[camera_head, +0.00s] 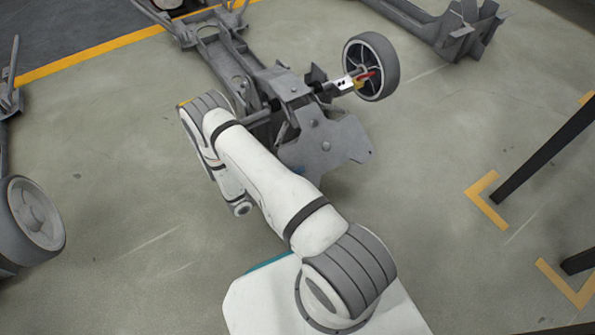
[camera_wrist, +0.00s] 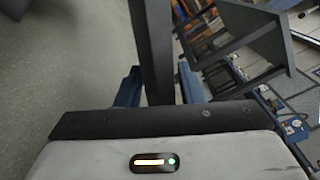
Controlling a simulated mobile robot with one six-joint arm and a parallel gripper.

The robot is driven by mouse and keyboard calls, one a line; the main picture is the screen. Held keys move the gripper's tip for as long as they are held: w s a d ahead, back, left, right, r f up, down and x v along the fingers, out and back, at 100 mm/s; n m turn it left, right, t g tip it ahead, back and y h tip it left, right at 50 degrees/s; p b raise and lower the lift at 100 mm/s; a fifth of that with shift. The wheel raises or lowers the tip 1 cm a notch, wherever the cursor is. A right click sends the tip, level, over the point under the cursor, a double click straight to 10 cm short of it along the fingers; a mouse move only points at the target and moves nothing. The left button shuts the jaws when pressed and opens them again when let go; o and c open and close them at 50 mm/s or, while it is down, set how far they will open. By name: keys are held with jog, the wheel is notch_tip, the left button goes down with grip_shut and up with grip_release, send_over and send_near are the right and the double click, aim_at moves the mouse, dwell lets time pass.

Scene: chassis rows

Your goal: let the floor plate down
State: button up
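A broad grey plate (camera_head: 325,145) stands tilted at the near end of the middle chassis (camera_head: 225,60) in the head view, partly behind my white arm. I take it to be the floor plate. In the wrist view, my gripper (camera_wrist: 160,87) has two blue fingers set apart. A dark grey bar or plate edge (camera_wrist: 153,45) runs between them, with a narrow gap on each side. Whether it belongs to the floor plate I cannot tell.
A wheel (camera_head: 371,67) sits on the chassis's right side. Another wheel (camera_head: 32,217) stands at the left, and another chassis (camera_head: 450,25) lies at the upper right. Dark posts (camera_head: 545,150) rise at the right. The floor between the chassis and posts is clear.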

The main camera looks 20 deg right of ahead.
jog(key=shift+a+r, duration=0.1)
jog(key=shift+a, duration=0.2)
jog(key=a+p, duration=0.2)
jog(key=a, duration=0.5)
jog(key=shift+s, duration=0.45)
dwell(0.4)
